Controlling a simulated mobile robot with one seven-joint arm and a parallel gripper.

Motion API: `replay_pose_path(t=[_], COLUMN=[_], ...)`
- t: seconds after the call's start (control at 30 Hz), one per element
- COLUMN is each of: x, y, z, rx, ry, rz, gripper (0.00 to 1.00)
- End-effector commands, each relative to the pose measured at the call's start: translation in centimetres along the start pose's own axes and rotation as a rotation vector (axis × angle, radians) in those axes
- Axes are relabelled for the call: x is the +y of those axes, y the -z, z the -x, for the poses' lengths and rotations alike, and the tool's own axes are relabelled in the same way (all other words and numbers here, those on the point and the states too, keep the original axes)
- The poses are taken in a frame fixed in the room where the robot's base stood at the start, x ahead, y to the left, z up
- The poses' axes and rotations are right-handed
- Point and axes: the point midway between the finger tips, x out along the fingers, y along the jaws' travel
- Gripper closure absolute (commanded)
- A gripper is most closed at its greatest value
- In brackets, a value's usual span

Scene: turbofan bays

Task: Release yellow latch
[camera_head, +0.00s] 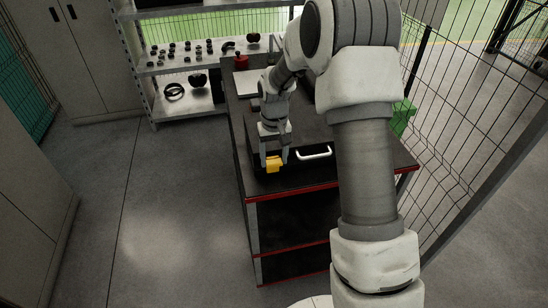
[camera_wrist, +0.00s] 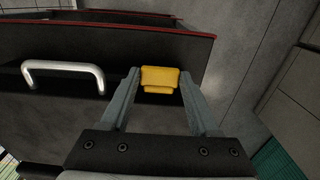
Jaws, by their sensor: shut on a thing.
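The yellow latch (camera_head: 273,164) sits near the front left of the dark cart top in the head view. In the wrist view the yellow latch (camera_wrist: 160,78) lies between my fingertips, at the edge of a dark panel. My gripper (camera_head: 274,160) points down over it, and in the wrist view my gripper (camera_wrist: 160,88) has one finger on each side of the latch, shut on it. A silver handle (camera_head: 314,153) is just right of the latch in the head view; the handle (camera_wrist: 63,74) is left of it in the wrist view.
The dark cart (camera_head: 325,208) has red edges and lower shelves. A metal shelf (camera_head: 187,108) with small parts stands behind it at the left. A wire mesh fence (camera_head: 466,130) runs along the right. The grey floor (camera_head: 165,210) left of the cart is clear.

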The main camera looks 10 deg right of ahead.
Motion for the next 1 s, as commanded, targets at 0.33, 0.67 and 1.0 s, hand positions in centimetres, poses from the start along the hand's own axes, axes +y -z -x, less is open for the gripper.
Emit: replay_pose_path(t=[0.33, 0.67, 1.0], x=[0.0, 0.0, 0.0], y=[-1.1, -2.5, -3.8], z=[-1.0, -2.0, -3.0], rx=[0.143, 0.359, 0.560], ry=[-0.001, -0.001, -0.001], rz=[-0.001, -0.001, 0.000], gripper=[0.93, 0.93, 0.93])
